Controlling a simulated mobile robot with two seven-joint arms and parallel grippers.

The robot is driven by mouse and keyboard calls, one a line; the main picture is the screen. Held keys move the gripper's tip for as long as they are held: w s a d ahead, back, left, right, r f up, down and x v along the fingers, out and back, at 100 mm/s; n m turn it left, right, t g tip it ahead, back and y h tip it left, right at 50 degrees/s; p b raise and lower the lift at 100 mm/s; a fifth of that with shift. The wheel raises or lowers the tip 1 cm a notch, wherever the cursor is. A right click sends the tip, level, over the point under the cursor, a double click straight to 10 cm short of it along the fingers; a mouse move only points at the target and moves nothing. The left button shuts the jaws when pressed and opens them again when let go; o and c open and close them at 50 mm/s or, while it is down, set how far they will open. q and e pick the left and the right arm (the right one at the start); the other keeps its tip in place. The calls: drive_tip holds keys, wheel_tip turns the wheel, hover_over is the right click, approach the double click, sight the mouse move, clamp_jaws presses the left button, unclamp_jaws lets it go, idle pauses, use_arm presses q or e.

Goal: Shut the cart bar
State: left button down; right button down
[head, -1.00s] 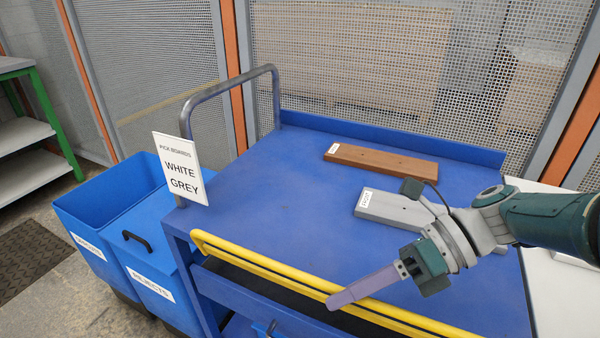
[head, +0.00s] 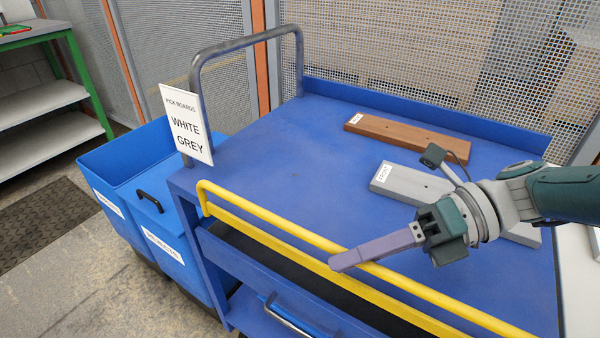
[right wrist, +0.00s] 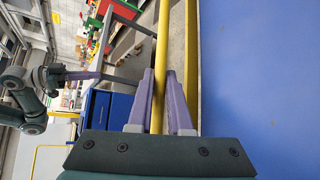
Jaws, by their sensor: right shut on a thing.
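The yellow cart bar (head: 265,217) runs along the front edge of the blue cart (head: 270,135), with a second yellow strip below it. My right gripper (head: 345,260) is at the middle of the bar, its purple fingers shut on it. In the right wrist view, the bar (right wrist: 162,40) passes between the purple fingertips (right wrist: 160,75). My left gripper (right wrist: 90,75) shows only in the right wrist view, at the left, away from the bar; its jaw opening is too small to judge.
A brown board (head: 415,137) and a grey board (head: 405,185) lie on the cart top, the grey one partly behind my right arm. A sign (head: 187,125) reads "PICK BOARDS WHITE GREY". Blue bins (head: 125,165) stand left of the cart. A mesh fence (head: 420,60) is behind.

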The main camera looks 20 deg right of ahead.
drive_tip(key=c, duration=0.8)
unclamp_jaws()
drive_tip(key=shift+c, duration=0.2)
drive_tip(key=shift+d, duration=0.15)
drive_tip(key=v, duration=0.9)
drive_tip(key=shift+d+r, duration=0.2)
drive_tip(key=shift+d, duration=0.15)
drive_tip(key=shift+s, duration=0.1)
